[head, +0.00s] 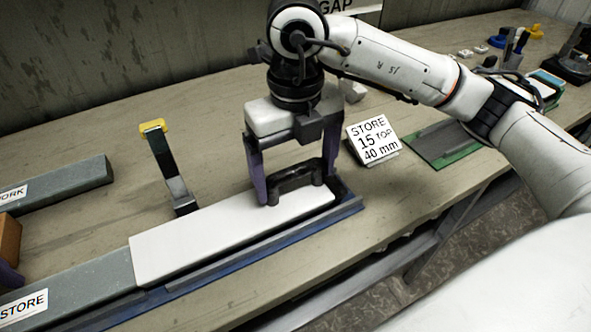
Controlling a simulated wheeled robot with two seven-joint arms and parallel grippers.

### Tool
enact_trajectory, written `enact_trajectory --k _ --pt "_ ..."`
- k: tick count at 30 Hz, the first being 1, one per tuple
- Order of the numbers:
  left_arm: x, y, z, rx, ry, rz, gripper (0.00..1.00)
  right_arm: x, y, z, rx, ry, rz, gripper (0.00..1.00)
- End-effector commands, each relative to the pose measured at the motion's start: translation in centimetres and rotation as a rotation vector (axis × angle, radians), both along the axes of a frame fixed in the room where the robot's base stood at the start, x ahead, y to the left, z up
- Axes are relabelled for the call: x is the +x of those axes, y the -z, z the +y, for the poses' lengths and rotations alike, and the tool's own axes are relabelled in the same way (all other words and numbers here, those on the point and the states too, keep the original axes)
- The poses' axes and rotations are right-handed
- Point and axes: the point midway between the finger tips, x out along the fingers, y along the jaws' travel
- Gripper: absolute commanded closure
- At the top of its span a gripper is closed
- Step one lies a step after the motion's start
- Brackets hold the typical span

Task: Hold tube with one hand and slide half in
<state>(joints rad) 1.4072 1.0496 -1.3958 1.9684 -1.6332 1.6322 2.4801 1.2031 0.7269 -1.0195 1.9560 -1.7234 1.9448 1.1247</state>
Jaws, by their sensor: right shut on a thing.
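The grey tube (75,285) with a STORE label lies at the lower left in a blue rail (190,290). A long white half (215,232) lies along the same rail, its left end meeting or just entering the tube's right end; I cannot tell which. A dark handle (290,182) stands on the white half near its right end. My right gripper (298,188) points down and is shut on this handle, its purple fingers at either end of it. A purple sliver at the left edge looks like a finger of my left gripper (8,278); the rest is out of frame.
A second grey tube (60,185) labelled WORK lies behind at left. A yellow-topped upright stop (158,150) stands behind the rail. A STORE 15 TOP 40 mm sign (373,140) and a green tray (440,145) are to the right. The bench's front edge runs close by the rail.

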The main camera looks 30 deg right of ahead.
Motion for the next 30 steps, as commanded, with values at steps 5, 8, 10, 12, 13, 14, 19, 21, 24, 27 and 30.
enact_trajectory --k 5,8,10,12,13,14,19,21,24,27,30 --pt "0.0 0.0 0.0 0.0 0.0 0.0 0.27 0.0 -0.1 0.0 0.001 0.0 -0.001 0.44" --pt "0.0 0.0 0.0 0.0 0.0 0.0 0.27 0.0 -0.1 0.0 0.001 0.0 -0.001 0.44" --pt "0.0 0.0 0.0 0.0 0.0 0.0 0.27 0.0 -0.1 0.0 0.001 0.0 -0.001 0.44" --pt "0.0 0.1 0.0 0.0 0.0 0.001 0.27 0.0 -0.1 0.0 0.001 0.0 -0.001 0.44" --pt "0.0 0.1 0.0 0.0 0.0 0.001 0.27 0.0 -0.1 0.0 0.001 0.0 -0.001 0.44" --pt "0.0 0.2 0.0 0.0 0.0 0.001 0.27 0.0 -0.1 0.0 0.001 0.0 -0.001 0.44" --pt "0.0 0.8 0.0 0.0 0.0 0.002 0.27 0.0 -0.1 0.0 0.001 0.0 -0.001 0.44" --pt "0.0 0.9 0.0 0.0 0.0 0.001 0.27 0.0 -0.1 0.0 0.001 0.0 -0.001 0.44" --pt "0.0 1.0 0.0 0.0 0.0 0.0 0.27 0.0 -0.1 0.0 0.001 0.0 -0.001 0.44" --pt "0.0 1.0 0.0 0.0 0.0 0.0 0.27 0.0 -0.1 0.0 0.001 0.0 -0.001 0.44" --pt "0.0 1.0 0.0 0.0 0.0 0.0 0.37 0.0 -0.1 0.0 0.001 0.0 -0.001 0.44"
